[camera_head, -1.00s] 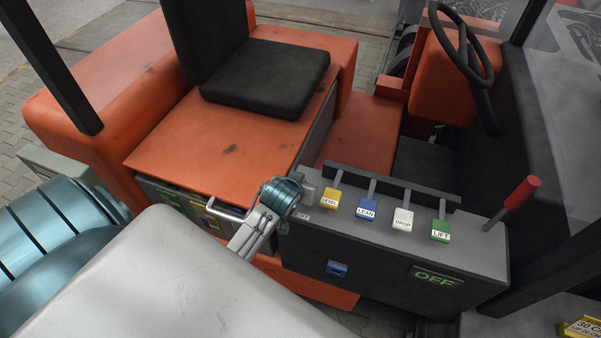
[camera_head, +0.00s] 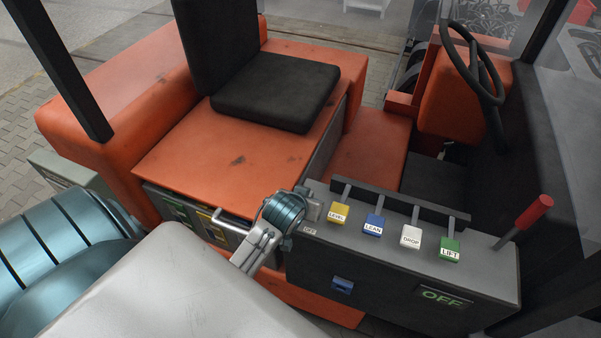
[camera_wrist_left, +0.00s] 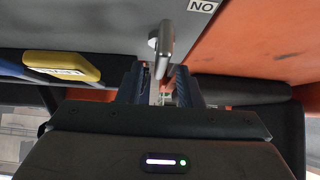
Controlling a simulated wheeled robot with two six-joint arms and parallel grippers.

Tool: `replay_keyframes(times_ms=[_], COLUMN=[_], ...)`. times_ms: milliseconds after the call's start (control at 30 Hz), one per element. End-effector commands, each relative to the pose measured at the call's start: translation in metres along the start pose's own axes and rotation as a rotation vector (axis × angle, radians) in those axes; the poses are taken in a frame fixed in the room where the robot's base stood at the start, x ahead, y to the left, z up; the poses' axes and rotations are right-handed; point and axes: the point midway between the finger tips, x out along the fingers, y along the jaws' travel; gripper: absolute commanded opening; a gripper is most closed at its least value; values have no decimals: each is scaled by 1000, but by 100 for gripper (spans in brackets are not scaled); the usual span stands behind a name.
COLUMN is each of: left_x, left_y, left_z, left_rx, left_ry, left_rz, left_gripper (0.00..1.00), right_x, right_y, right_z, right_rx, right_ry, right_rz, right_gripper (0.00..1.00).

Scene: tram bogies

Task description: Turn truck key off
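The dark control console (camera_head: 386,262) stands right of my left wrist in the head view, and its display (camera_head: 441,296) reads OFF. In the head view my wrist hides most of the key area at the console's left end. My right gripper is not in view.
Yellow (camera_head: 338,213), blue (camera_head: 374,225), white (camera_head: 411,236) and green (camera_head: 450,249) levers line the console top close to my left gripper. A red-handled lever (camera_head: 531,212) stands at its right end. The black seat (camera_head: 277,90) and steering wheel (camera_head: 471,62) are behind.

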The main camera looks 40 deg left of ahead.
Motion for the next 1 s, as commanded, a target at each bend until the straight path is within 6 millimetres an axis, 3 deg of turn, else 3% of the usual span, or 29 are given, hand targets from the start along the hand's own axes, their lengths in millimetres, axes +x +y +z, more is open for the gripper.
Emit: replay_keyframes(times_ms=[200, 433, 600, 1000], left_x=[-41, -74, -83, -84], left_y=[1, 0, 0, 0], left_z=[2, 1, 1, 1], left_rx=[-3, -2, -1, -1], left_ry=[3, 1, 0, -1], left_rz=[2, 0, 0, 0], left_gripper=[33, 33, 33, 33], right_x=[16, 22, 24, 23], right_y=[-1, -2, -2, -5], right_z=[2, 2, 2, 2], right_rx=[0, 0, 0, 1], right_ry=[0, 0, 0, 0], right_rz=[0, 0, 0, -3], right_gripper=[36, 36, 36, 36])
